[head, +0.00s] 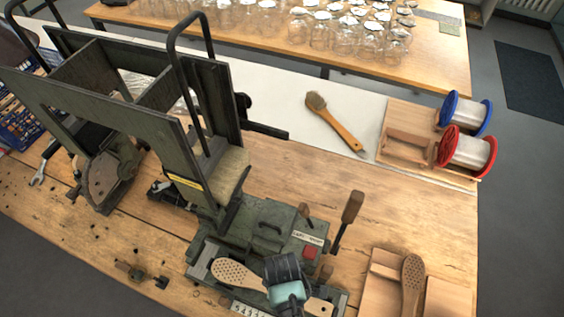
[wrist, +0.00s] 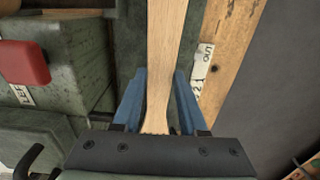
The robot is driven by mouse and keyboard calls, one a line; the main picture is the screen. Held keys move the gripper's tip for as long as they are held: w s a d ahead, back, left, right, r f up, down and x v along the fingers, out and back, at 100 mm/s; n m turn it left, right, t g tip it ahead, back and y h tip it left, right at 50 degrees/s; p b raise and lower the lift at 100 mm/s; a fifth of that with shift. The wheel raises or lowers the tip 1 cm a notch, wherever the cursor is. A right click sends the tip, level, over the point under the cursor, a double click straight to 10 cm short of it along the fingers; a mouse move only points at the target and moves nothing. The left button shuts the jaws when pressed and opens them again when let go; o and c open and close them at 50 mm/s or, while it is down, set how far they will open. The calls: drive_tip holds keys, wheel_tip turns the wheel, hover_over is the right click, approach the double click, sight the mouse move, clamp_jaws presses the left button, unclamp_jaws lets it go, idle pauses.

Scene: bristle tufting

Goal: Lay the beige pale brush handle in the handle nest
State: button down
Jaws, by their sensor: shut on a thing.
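The beige pale brush handle (head: 236,273) runs along the front of the green machine. Its wide, drilled head points left and its narrow end comes out to the right of my gripper (head: 288,296). In the wrist view the handle (wrist: 166,60) lies between the blue fingers (wrist: 160,112), which are shut on it. A long metal-edged bed (head: 199,264) on the machine's front lies under or just beside the handle and seems to be the handle nest. My gripper and the handle hide much of it. I cannot tell whether the handle touches it.
Another drilled handle (head: 412,285) rests on a wooden rack (head: 380,289) at right. A lever (head: 348,217) and red button (head: 309,252) stand close behind my gripper. The machine's tall dark frame (head: 215,110) rises to the left. A brush (head: 335,125) and wire spools (head: 466,150) lie farther back.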

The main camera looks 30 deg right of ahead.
drive_tip(key=shift+f, duration=0.15)
drive_tip(key=shift+c, duration=1.8)
unclamp_jaws()
drive_tip(key=o, duration=0.4)
drive_tip(key=shift+c, duration=0.2)
drive_tip(key=shift+r+p, duration=3.6)
drive_tip(key=shift+p, duration=0.1)
drive_tip(key=shift+f, duration=0.1)
